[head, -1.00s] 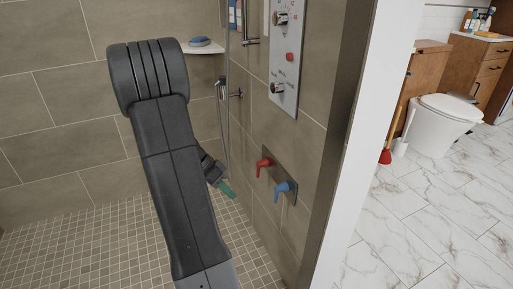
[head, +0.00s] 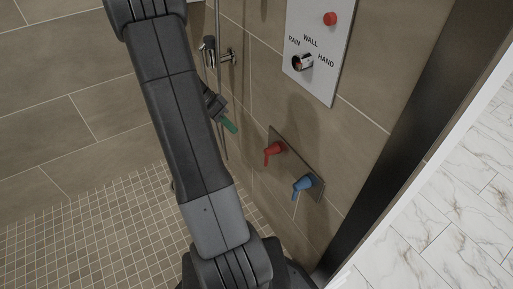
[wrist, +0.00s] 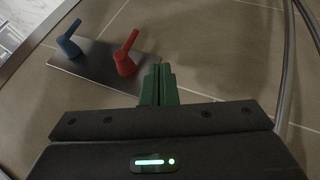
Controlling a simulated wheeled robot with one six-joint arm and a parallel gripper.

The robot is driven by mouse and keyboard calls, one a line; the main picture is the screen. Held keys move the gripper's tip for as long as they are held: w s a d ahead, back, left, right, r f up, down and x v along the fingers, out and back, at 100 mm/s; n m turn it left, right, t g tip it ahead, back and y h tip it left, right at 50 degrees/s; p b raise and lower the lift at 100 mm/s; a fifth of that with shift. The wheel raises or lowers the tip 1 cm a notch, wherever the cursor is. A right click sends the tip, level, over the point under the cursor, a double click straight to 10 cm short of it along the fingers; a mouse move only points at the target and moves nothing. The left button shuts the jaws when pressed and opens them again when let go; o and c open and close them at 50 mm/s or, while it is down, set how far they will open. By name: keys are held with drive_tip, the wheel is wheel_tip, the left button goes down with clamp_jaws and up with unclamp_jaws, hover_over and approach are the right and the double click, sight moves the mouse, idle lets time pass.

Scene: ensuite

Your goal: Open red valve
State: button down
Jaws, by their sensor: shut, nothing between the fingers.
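The red valve (head: 274,151) is a lever handle on a metal plate (head: 312,192) on the tiled shower wall. It also shows in the wrist view (wrist: 126,56), just left of and beyond my fingertips. My gripper (head: 229,126) has green fingers and is left of the red valve in the head view, apart from it. In the wrist view the fingers (wrist: 158,80) are together and empty, with their tips near the plate's end by the red valve. I cannot tell the exact gap between them and the wall.
A blue valve (head: 303,186) sits on the same plate, beside the red one. Above is a control panel (head: 316,50) with a knob and a red button. A hand shower (head: 209,50) and its hose are on the wall behind. A dark wall edge (head: 400,150) stands at right.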

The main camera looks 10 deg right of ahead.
drive_tip(key=s+d+f+b, duration=0.4)
drive_tip(key=s+d+f, duration=0.1)
drive_tip(key=d+f, duration=0.2)
drive_tip(key=shift+s+d+f, duration=0.25)
drive_tip(key=shift+d+f, duration=0.1)
drive_tip(key=shift+f, duration=0.2)
drive_tip(key=shift+s, duration=0.15)
idle(0.4)
